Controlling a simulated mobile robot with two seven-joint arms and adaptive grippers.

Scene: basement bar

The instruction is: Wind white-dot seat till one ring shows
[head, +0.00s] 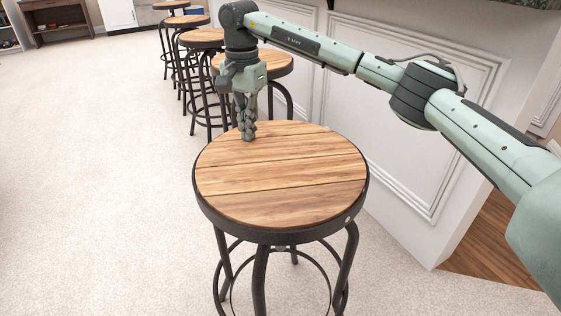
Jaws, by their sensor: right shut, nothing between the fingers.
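The nearest stool has a round wooden plank seat (285,178) with a dark metal rim. A small white dot (348,220) shows on the rim at the front right. Below the seat are dark bent legs (259,282) and part of a round foot ring (322,262). The screw under the seat is mostly hidden. My right gripper (247,134) is shut and empty, pointing down at the far left part of the seat. I cannot tell whether its tips touch the wood. My left gripper is out of view.
Several similar stools (203,38) stand in a row behind, the closest (279,64) just past my right gripper. A white panelled bar front (395,160) runs along the right. Pale carpet (90,180) is clear on the left.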

